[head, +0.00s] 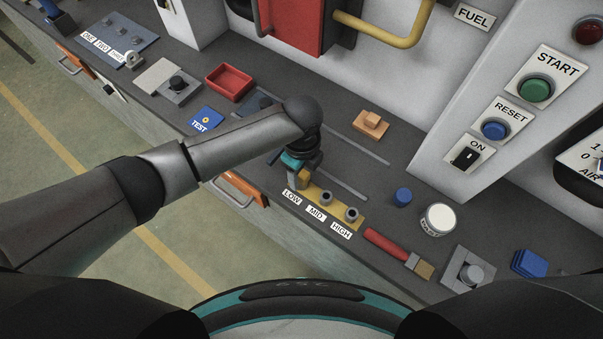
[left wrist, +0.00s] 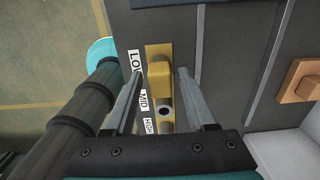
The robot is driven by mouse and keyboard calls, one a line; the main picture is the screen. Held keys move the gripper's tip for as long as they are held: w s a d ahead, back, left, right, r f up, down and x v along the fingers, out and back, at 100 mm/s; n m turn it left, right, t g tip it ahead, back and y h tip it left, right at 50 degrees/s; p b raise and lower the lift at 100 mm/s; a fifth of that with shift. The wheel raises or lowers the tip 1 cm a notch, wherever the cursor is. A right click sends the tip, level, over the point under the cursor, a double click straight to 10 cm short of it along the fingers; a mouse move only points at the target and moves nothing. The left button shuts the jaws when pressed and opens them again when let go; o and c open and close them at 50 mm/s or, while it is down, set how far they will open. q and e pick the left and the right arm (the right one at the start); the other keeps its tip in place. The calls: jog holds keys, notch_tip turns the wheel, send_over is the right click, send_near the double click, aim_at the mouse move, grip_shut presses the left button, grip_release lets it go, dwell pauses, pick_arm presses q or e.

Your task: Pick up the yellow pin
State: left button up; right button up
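The yellow pin (left wrist: 160,82) stands on a yellow plate with LOW, MID and HIGH labels, at the LOW end. The plate (head: 318,195) lies near the bench's front edge in the head view; its MID and HIGH positions have grey sockets with dark holes. My left gripper (left wrist: 160,74) is open, with one finger on each side of the pin and a visible gap on both sides. In the head view my left gripper (head: 298,174) is over the LOW end and mostly hides the pin. My right gripper is not in view.
A red-handled brush (head: 385,244), a blue cylinder (head: 403,197) and a white round container (head: 438,220) are right of the plate. An orange block (head: 370,124) sits behind. A red tray (head: 229,82) and a blue TEST card (head: 205,120) are further left.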

pick_arm(q)
grip_shut()
jog(key=shift+r, duration=0.15)
dwell(0.5)
